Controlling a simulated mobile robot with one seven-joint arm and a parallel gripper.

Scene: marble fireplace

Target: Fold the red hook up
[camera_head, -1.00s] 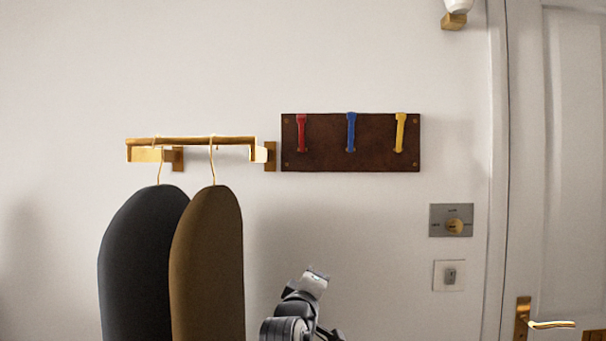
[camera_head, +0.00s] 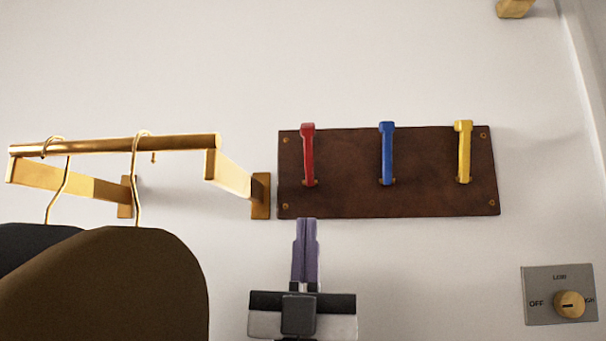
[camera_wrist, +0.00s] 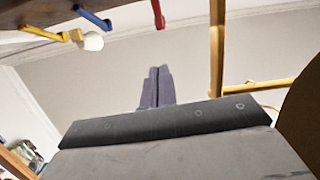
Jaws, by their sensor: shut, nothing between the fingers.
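The red hook (camera_head: 309,155) is on a dark brown wall board (camera_head: 340,200), left of the blue hook (camera_head: 387,155) and the yellow hook (camera_head: 464,150). All three stand out from the board with their free ends at the top in the head view. My gripper (camera_head: 306,222) is shut and empty, its purple fingertips just below the board and under the red hook, apart from it. In the wrist view the shut fingers (camera_wrist: 157,72) point up, with the red hook (camera_wrist: 158,14) above them and the blue hook (camera_wrist: 92,17) to the left.
A brass rail (camera_head: 115,144) sticks out from the wall at left. Garments (camera_head: 110,290) on hangers hang from it, close to my gripper's left. A dial plate (camera_head: 560,295) is at the lower right. The wall between is clear.

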